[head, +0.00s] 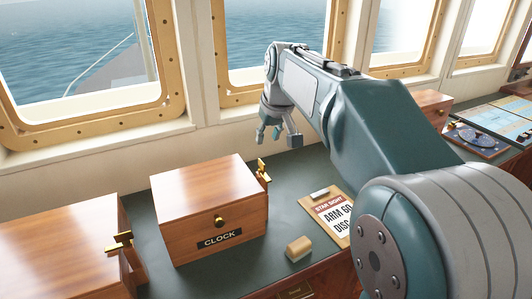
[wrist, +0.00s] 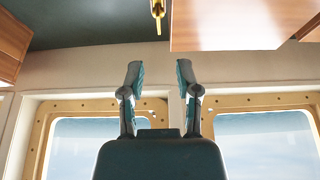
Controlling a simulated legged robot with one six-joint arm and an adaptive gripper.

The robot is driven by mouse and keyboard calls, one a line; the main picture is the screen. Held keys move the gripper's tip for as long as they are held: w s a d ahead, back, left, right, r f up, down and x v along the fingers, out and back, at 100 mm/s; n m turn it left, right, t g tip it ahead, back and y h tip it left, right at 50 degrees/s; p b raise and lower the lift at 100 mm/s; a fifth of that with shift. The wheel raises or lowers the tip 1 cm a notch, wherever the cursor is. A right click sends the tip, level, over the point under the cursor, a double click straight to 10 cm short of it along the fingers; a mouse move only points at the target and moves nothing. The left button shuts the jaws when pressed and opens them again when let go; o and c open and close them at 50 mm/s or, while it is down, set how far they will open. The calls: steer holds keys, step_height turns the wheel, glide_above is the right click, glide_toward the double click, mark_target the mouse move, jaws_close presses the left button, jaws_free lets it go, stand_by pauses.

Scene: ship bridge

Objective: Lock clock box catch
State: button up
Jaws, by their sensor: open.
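The clock box (head: 205,205) is a wooden box with a CLOCK label and a brass knob on its front. It stands on the dark green counter. Its brass catch (head: 263,171) is on the right side, near the top edge, with a part sticking up. My gripper (head: 278,134) is open and empty, above and behind the catch, apart from it. In the wrist view my gripper (wrist: 158,75) has its two fingers spread. A brass catch (wrist: 158,9) shows at the top edge, partly cut off, beside a wooden box (wrist: 230,25). Whether the catch is fastened I cannot tell.
Another wooden box (head: 58,250) with a brass catch (head: 119,242) stands at the left. A clipboard card (head: 333,212) and a small wooden block (head: 298,249) lie right of the clock box. Windows (head: 255,45) line the wall behind. Another box (head: 430,106) stands farther right.

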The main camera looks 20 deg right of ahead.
mark_target(262, 162)
steer(key=x, duration=1)
steer(key=shift+w+f, duration=0.2)
steer(key=shift+f, duration=0.15)
jaws_close()
